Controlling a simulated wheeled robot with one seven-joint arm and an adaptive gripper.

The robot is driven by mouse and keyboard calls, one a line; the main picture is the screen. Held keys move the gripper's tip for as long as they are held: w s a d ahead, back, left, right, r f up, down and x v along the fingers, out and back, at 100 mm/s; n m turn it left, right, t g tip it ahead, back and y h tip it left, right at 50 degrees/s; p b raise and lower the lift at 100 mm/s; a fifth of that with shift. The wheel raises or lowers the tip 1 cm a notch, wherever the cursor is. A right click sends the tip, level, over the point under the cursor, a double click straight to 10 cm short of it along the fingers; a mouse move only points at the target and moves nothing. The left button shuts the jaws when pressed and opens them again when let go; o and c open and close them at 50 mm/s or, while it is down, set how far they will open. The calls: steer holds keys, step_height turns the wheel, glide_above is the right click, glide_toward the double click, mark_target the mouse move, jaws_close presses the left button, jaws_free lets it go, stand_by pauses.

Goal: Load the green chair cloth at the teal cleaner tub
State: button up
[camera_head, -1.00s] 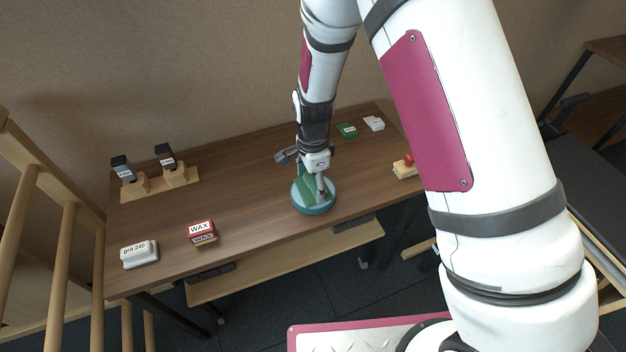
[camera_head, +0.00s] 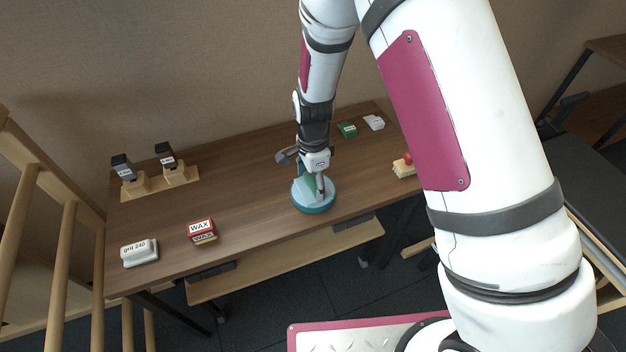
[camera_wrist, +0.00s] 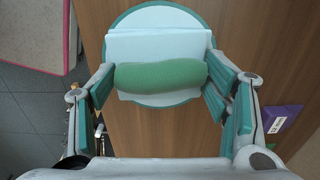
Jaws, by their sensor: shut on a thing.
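My gripper (camera_wrist: 160,88) is shut on the green chair cloth (camera_wrist: 160,75), which shows as a rounded green roll between the two teal finger pads. The teal cleaner tub (camera_wrist: 119,20) is round, with a pale blue square surface inside its rim, below the cloth in the wrist view. In the head view the tub (camera_head: 314,207) stands near the table's front edge, with my gripper (camera_head: 318,180) directly over it and partly hiding the cloth (camera_head: 308,184). I cannot tell whether the cloth touches the pale surface.
On the wooden table (camera_head: 250,190) are a red WAX box (camera_head: 202,231), a white grit 240 block (camera_head: 139,253) and dark bottles on a wooden stand (camera_head: 140,189). Green (camera_head: 347,130) and white (camera_head: 374,122) labelled items lie at the back right, near a red-knobbed wooden block (camera_head: 403,168).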

mark_target(314, 181)
steer(key=shift+r+p, duration=2.05)
steer(key=shift+r, duration=1.4)
steer(key=shift+d, duration=0.1)
